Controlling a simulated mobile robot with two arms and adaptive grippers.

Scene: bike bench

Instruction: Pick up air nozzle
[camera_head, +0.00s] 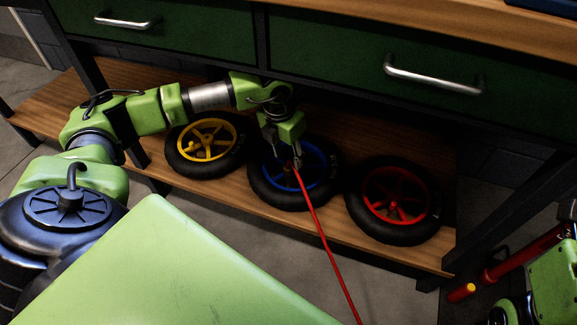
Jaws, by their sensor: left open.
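A thin red hose (322,233) runs from the bottom edge up to my left gripper (284,158). Its upper end, where an air nozzle would sit, is at the fingertips and too small to make out clearly. My left gripper is open and points down over the blue-rimmed wheel (265,187) on the shelf. I cannot tell whether the fingers touch the hose end or the wheel. My right gripper is not visible; only green parts of my right arm show at the bottom right.
A yellow-rimmed wheel (206,139) and a red-rimmed wheel (394,193) lie on the wooden lower shelf (356,241). Green drawers (435,62) with metal handles hang above it.

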